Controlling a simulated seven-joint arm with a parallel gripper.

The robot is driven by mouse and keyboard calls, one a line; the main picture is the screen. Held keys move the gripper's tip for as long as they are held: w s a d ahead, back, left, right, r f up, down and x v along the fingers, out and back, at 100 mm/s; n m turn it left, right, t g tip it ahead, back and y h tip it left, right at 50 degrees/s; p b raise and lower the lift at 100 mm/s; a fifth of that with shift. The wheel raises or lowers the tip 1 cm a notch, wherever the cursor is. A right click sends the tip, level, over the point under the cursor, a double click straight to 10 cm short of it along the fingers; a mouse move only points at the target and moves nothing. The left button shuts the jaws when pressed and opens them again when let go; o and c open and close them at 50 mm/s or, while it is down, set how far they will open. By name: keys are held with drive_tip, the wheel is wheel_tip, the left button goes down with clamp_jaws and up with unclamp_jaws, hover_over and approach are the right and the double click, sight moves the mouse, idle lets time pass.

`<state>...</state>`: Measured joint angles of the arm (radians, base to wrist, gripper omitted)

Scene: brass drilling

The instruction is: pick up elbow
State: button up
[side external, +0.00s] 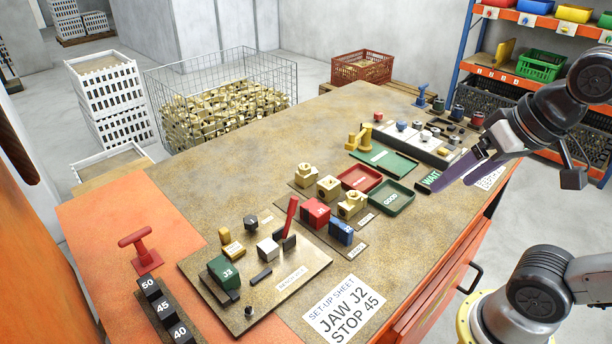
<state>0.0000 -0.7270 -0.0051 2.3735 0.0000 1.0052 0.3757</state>
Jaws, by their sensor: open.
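Three brass fittings stand in a row on brown mats at the middle of the bench: a rear one (305,175), a middle one (327,187) and a front one (352,204). They are blocky with round openings; which one is the elbow I cannot tell for sure. A yellow two-post piece (358,141) stands farther back by the green mat. My gripper (451,185) is open and empty, with long purple fingers, above the right edge of the bench, to the right of the fittings and apart from them.
A red tray (343,179) and a green GOOD tray (411,199) lie between the fittings and my gripper. Red (315,213) and blue (340,230) blocks stand in front. A fixture plate (290,282) holds several parts. A wire basket (150,90) of brass parts stands behind the bench.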

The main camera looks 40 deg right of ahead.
drive_tip(key=w+d+r+m+g, duration=0.1)
drive_tip(key=w+r+m, duration=0.4)
drive_tip(key=w, duration=0.4)
drive_tip(key=w+r+m+g, duration=0.1)
drive_tip(key=w+r+m, duration=0.4)
drive_tip(key=w, duration=0.4)
drive_tip(key=m+g, duration=0.3)
drive_tip(key=m, duration=0.1)
hover_over(306, 165)
wheel_tip(306, 165, down, 16)
drive_tip(key=shift+g, duration=0.3)
drive_tip(key=f, duration=1)
drive_tip(key=shift+s+a+f, duration=0.2)
drive_tip(key=shift+s+a, duration=0.1)
drive_tip(key=shift+w+d+f, duration=0.15)
drive_tip(key=shift+f, duration=1.3)
drive_tip(key=shift+w+d+f, duration=0.1)
drive_tip(key=shift+f, duration=1.35)
drive_tip(key=shift+c, duration=0.2)
